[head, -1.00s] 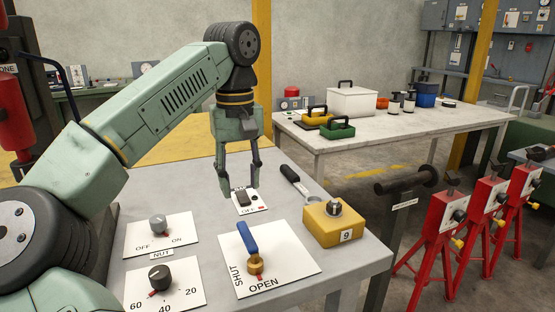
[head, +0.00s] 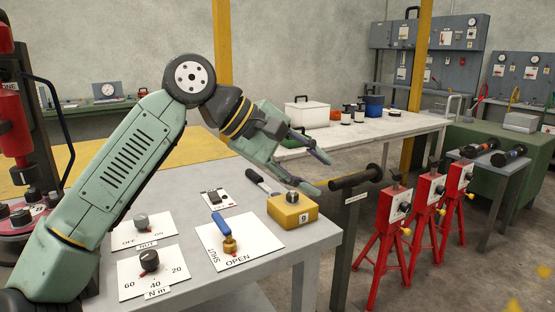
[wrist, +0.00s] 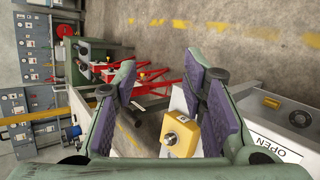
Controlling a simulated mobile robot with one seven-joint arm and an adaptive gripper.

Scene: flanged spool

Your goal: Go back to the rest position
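My gripper (head: 322,174) is raised above the right end of the grey workbench (head: 190,185). It points right and slightly down, with its fingers apart and nothing between them. The wrist view also shows my gripper (wrist: 160,78) open, with purple pads. The yellow block marked 9 (head: 292,211), with a dark knob, sits on the bench below it. The same block shows between and below the fingers in the wrist view (wrist: 181,134). A black flanged spool (head: 355,179) rests on a dark post stand right of the bench, apart from my gripper.
On the bench are a blue-handled valve (head: 229,240) on its OPEN/SHUT plate, two knob plates, a small switch plate (head: 216,199) and a dark-handled tool (head: 258,181). Several red stands (head: 390,240) stand on the right. A white table (head: 370,133) is behind. Floor shows between bench and stands.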

